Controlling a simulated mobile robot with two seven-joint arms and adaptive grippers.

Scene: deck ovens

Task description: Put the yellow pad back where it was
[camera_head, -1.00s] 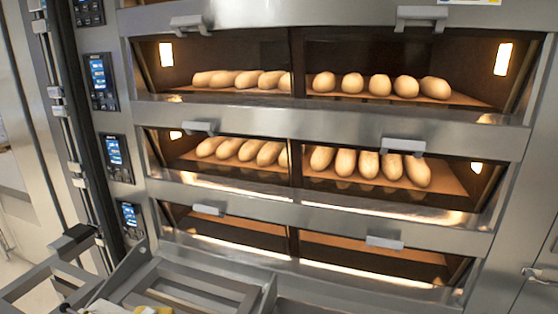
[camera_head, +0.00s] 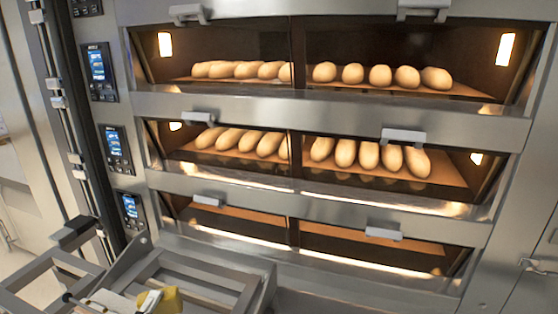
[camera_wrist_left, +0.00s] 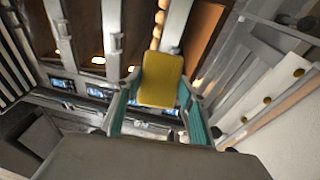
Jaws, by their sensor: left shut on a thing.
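The yellow pad (camera_head: 173,299) shows at the bottom edge of the head view, in front of the metal frame below the ovens. In the left wrist view the yellow pad (camera_wrist_left: 161,79) stands out between the two teal fingers of my left gripper (camera_wrist_left: 158,100), which is shut on it. In the head view my left gripper (camera_head: 150,301) is pale and partly cut off by the lower edge. My right gripper is in neither view.
A deck oven (camera_head: 335,203) fills the head view, with long loaves (camera_head: 370,155) on its upper two decks and an empty lowest deck. Control panels (camera_head: 97,66) line its left side. A metal frame (camera_head: 200,272) stands close in front, around my left gripper.

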